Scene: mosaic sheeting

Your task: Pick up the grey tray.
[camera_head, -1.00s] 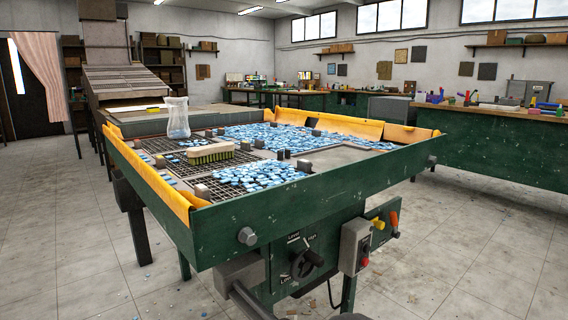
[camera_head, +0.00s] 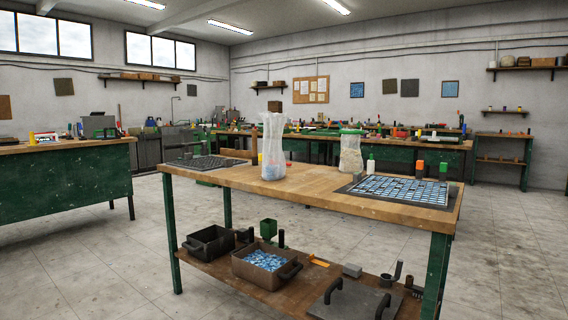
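No single thing here is plainly the grey tray. A flat dark grey board with black handles (camera_head: 350,303) lies on the lower shelf of the wooden-topped table, at the bottom of the view. A dark grey tray with blue tiles (camera_head: 400,189) lies on the tabletop at the right. A dark gridded tray (camera_head: 205,162) lies at the tabletop's left end. My gripper is not in view.
The tabletop (camera_head: 310,185) also bears a tall clear bag (camera_head: 272,146), a lidded jar (camera_head: 350,151) and small bottles. The lower shelf holds a black bin (camera_head: 208,243) and a brownish bin of blue tiles (camera_head: 265,265). Tiled floor (camera_head: 80,260) is open at the left.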

